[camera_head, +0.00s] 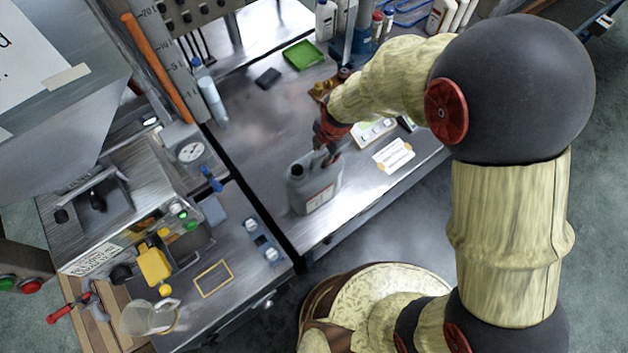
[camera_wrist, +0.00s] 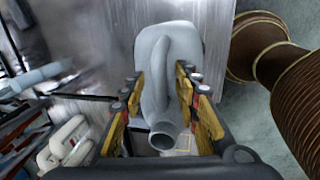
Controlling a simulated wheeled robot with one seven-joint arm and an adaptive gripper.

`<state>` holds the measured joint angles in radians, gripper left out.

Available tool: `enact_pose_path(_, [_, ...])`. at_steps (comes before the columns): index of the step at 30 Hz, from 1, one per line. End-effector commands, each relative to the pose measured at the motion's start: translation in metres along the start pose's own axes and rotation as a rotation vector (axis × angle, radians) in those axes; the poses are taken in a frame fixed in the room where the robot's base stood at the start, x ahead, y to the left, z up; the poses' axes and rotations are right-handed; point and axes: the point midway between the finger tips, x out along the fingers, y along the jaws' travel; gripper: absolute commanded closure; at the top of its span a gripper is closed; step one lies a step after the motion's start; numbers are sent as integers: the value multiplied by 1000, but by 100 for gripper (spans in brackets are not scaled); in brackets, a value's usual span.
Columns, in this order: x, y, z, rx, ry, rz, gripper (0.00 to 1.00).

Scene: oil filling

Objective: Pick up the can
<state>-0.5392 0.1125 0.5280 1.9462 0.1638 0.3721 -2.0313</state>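The can is a grey jerry can (camera_head: 312,190) with a pale label, standing upright on the metal bench near its front edge. In the wrist view the can (camera_wrist: 178,35) shows from above, with its handle running toward me and its round open spout (camera_wrist: 163,137) at the near end. My gripper (camera_head: 326,150) is at the top of the can. In the wrist view my gripper (camera_wrist: 158,88) has its yellow-padded fingers on either side of the handle, apart, with a narrow gap visible on the left. Finger contact on the right is unclear.
A green tray (camera_head: 303,54) and a dark flat item (camera_head: 268,78) lie farther back. A white card (camera_head: 393,155) lies right of the can. At left are a machine with a yellow part (camera_head: 154,266) and a clear jug (camera_head: 148,318). Bottles stand at the back.

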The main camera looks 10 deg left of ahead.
Motion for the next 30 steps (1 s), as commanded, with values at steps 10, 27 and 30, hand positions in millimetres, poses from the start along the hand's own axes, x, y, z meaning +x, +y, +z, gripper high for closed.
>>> enact_pose_path(10, [0, 0, 0, 0, 0, 0, 80])
enact_pose_path(27, [0, 0, 0, 0, 0, 0, 100])
enact_pose_path(30, [-1, 0, 0, 0, 0, 0, 100])
